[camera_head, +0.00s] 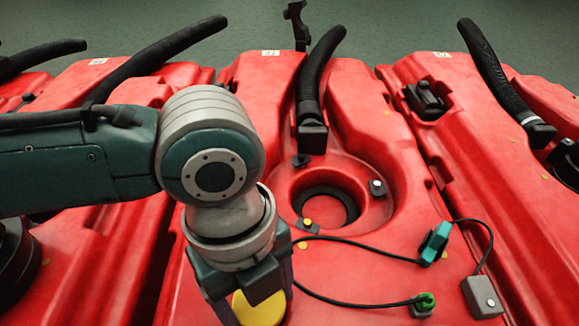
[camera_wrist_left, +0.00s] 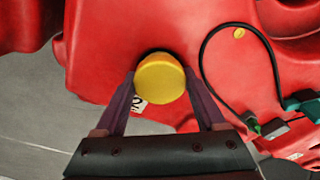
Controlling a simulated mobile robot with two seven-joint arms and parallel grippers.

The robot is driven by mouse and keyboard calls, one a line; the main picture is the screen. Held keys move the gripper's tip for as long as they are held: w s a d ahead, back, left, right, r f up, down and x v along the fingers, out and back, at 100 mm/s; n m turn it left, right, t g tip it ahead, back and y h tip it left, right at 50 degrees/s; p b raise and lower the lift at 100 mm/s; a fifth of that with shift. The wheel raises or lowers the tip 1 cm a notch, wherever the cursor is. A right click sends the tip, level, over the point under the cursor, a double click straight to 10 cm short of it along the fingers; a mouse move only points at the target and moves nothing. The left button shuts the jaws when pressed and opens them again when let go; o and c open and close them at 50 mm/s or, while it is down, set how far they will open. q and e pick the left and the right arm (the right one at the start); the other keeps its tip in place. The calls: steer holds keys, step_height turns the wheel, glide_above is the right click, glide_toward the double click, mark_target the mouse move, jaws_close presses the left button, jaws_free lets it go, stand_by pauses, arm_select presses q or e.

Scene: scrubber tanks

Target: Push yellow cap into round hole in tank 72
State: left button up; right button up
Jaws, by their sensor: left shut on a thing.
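The yellow cap (camera_head: 262,309) is between the fingers of my left gripper (camera_head: 252,297) at the bottom of the head view. In the left wrist view, the purple fingers sit on both sides of the round yellow cap (camera_wrist_left: 160,82), shut on it. A dark rounded edge shows just behind the cap's top; the cap hides most of the round hole there, and I cannot tell whether the cap is in it. The middle red tank (camera_head: 350,282) lies under the gripper. Its number cannot be read; a white label (camera_wrist_left: 138,104) is partly covered by the left finger. My right gripper is not in view.
A large round opening (camera_head: 326,205) lies in the middle tank. Black cables run to a teal connector (camera_head: 436,243), a green clip (camera_head: 424,302) and a grey box (camera_head: 483,297) at right. Black hoses (camera_head: 318,75) rise from the tanks. More red tanks stand either side.

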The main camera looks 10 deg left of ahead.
arm_select(q)
steer(key=shift+a+f, duration=0.1)
steer(key=shift+f, duration=0.1)
stand_by(0.6)
steer(key=o, duration=1.3)
steer(key=shift+w, duration=0.2)
steer(key=shift+s+f, duration=0.1)
steer(key=shift+c, duration=0.4)
steer(key=shift+o, duration=0.3)
